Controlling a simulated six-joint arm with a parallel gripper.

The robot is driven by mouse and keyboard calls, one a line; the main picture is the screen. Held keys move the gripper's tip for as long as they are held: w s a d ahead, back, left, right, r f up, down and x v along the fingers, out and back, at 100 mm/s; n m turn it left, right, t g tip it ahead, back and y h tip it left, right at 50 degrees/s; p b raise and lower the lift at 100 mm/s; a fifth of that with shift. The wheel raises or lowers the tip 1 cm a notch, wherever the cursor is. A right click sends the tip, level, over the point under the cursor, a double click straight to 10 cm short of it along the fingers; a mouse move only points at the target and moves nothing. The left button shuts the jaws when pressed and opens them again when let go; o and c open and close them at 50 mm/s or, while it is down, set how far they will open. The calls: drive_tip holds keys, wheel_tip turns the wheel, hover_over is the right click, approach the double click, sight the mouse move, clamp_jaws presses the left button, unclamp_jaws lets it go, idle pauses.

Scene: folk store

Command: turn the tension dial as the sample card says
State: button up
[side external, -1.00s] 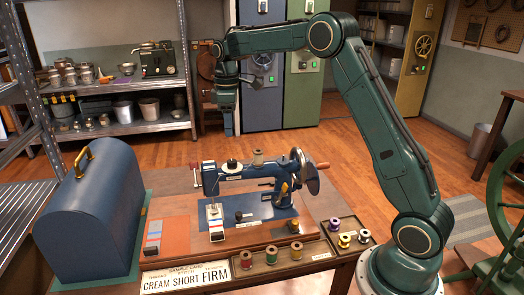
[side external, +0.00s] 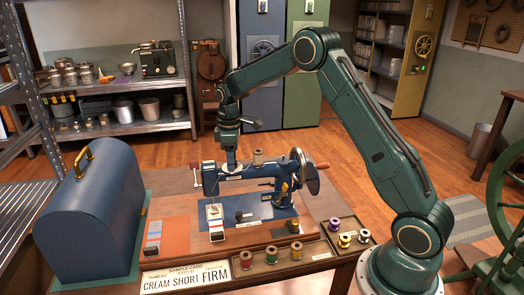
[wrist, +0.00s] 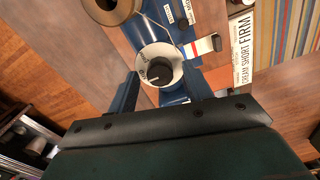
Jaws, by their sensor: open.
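The blue sewing machine (side external: 250,183) stands on a wooden base on the table. Its tension dial (wrist: 159,72) is a black knob with a white pointer line, set in a white ring whose lettering is too small to read surely. My gripper (wrist: 161,88) is open, with one finger to each side of the dial in the wrist view. In the side view my gripper (side external: 231,165) points straight down at the left top of the machine and hides most of the dial. The sample card (side external: 185,280) reads CREAM SHORT FIRM; it also shows in the wrist view (wrist: 243,50).
A thread spool (side external: 258,157) stands on the machine close to the right of my gripper. A blue domed case (side external: 92,215) stands at left. Trays of spools (side external: 295,262) lie at the front right.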

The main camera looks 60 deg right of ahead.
drive_tip(key=c, duration=1)
drive_tip(key=shift+o, duration=0.2)
drive_tip(key=shift+m, duration=0.3)
drive_tip(key=m, duration=1.1)
drive_tip(key=shift+m, duration=0.3)
